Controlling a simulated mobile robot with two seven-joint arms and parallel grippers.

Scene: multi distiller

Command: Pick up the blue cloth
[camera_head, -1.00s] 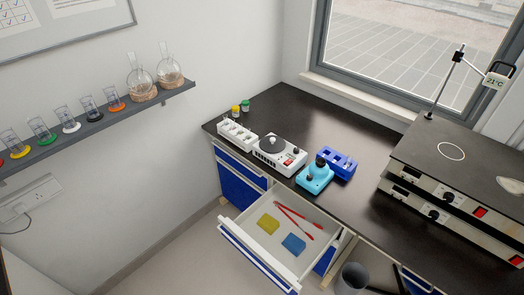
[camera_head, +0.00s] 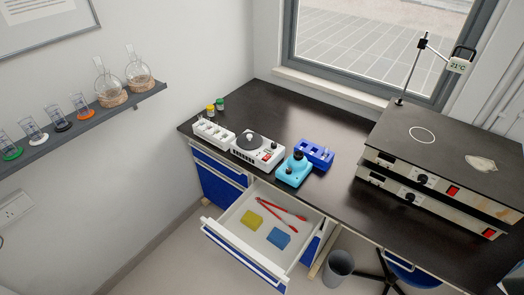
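The blue cloth (camera_head: 279,238) lies flat in an open white drawer (camera_head: 236,242) below the dark bench. A yellow cloth (camera_head: 251,219) lies to its left in the same drawer. A red tool with two long arms (camera_head: 282,209) lies behind the cloths, its lower end close to the blue cloth's right side. Neither of my grippers shows in the head view.
The dark bench top (camera_head: 335,180) carries a white device (camera_head: 258,150), a turquoise device (camera_head: 294,170), a blue rack (camera_head: 316,154) and stacked hot plates (camera_head: 440,165). A grey bin (camera_head: 339,266) and a stool stand right of the drawer. A glassware shelf (camera_head: 90,118) is on the left wall.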

